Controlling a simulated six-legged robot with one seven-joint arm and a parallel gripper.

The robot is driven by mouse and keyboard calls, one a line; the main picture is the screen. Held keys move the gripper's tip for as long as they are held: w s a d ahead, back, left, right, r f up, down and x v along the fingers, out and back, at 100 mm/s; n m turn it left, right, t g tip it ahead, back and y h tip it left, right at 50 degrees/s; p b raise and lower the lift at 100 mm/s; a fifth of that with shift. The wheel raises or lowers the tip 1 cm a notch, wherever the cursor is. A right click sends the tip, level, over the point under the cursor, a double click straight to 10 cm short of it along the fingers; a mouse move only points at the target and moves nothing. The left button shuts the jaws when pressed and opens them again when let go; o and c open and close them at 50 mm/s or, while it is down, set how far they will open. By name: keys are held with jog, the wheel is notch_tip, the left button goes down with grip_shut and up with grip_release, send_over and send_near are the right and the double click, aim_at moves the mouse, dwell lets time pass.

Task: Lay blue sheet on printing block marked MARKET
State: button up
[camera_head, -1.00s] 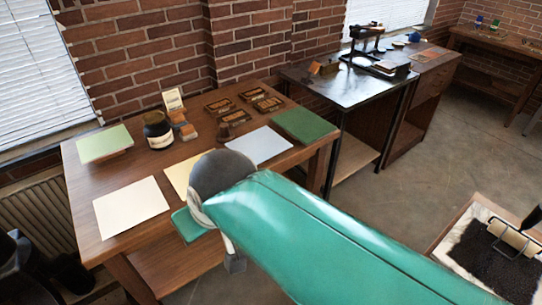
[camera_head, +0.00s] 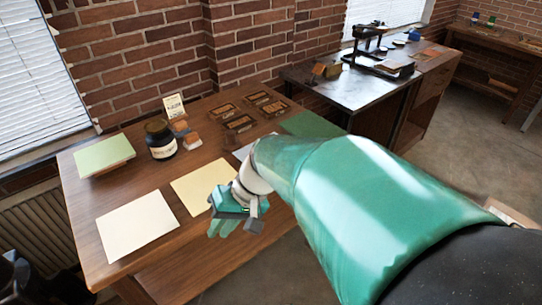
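The blue sheet (camera_head: 241,153) lies on the wooden table; my arm covers most of it, leaving only its left part in view. Several dark printing blocks with wooden frames stand behind it: front left (camera_head: 239,123), back left (camera_head: 222,111), back middle (camera_head: 257,98) and right (camera_head: 274,108). Their lettering is too small to read, so I cannot tell which is MARKET. My gripper (camera_head: 237,228) hangs at the table's front edge, in front of the blue sheet and beside the yellow sheet. Nothing shows held in it, but its finger gap is unclear.
A cream sheet (camera_head: 137,224), a yellow sheet (camera_head: 200,184) and a pale green stack (camera_head: 104,155) lie on the table (camera_head: 172,250). A dark ink jar (camera_head: 160,140) stands near the wall. A green pad (camera_head: 312,124) is partly behind my arm. A press stands on the far table.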

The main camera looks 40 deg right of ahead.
jog(key=w+d+f+m+t+y, duration=0.2)
jog(key=w+d+m+t, duration=0.15)
jog(key=d, duration=0.25)
jog(key=w+d+f+m+t+y, duration=0.2)
jog(key=w+d+f+m+t, duration=0.1)
jog(key=w+d+t, duration=0.25)
jog(key=s+d+f+m+t+h, duration=0.25)
jog(key=d+m+h, duration=0.2)
jog(key=d, duration=0.55)
jog(key=s+d+f+m+t+h, duration=0.1)
jog(key=d+f+m+t+h, duration=0.35)
jog(key=d, duration=0.55)
jog(key=w+a, duration=0.1)
jog(key=w, duration=0.9)
jog(key=shift+w+n, duration=0.15)
jog(key=shift+n, duration=0.3)
jog(key=shift+r, duration=0.1)
jog(key=shift+c, duration=0.3)
grip_shut()
notch_tip(320, 180, up, 3)
jog(key=shift+f, duration=0.1)
